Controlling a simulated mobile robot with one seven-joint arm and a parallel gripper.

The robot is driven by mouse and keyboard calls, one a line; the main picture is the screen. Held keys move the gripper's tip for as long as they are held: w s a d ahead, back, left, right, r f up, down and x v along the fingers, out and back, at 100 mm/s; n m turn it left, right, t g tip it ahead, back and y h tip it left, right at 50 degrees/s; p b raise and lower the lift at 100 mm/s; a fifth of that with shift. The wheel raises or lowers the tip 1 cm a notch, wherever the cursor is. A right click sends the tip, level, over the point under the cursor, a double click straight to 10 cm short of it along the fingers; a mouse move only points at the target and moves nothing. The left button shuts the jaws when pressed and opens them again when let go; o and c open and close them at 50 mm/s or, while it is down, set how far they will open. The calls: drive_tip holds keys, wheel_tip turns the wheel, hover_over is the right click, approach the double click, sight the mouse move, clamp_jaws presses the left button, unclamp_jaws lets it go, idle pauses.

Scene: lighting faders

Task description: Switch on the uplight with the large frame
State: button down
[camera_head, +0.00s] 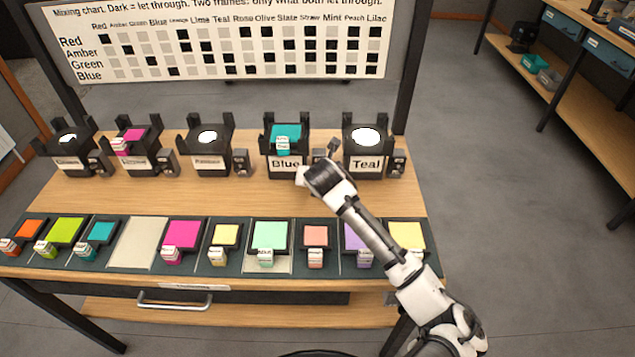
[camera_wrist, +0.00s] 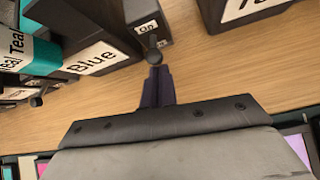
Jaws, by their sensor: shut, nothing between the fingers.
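Several black uplights stand in a row at the back of the bench. The Blue uplight (camera_head: 285,163) carries a teal frame (camera_head: 286,134), larger-looking than the magenta frame (camera_head: 137,136) on the second uplight from the left. In the wrist view, the Blue uplight's label (camera_wrist: 92,58) is at left, and its switch box (camera_wrist: 146,22) beside it has a dark round knob (camera_wrist: 154,56). My gripper (camera_wrist: 156,72) is shut and empty, fingertips right at the knob; I cannot tell whether they touch. In the head view my wrist hides most of this box.
The Teal uplight (camera_head: 367,158), with a bright top and no frame, stands close on the right with its switch box (camera_head: 397,164). Loose colour frames, including a mint one (camera_head: 271,233), lie in the front tray (camera_head: 138,243). A mixing chart (camera_head: 225,45) stands behind. Bare wood lies between.

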drive_tip(key=shift+f, duration=0.1)
drive_tip(key=shift+r+p, duration=0.45)
drive_tip(key=shift+r, duration=0.3)
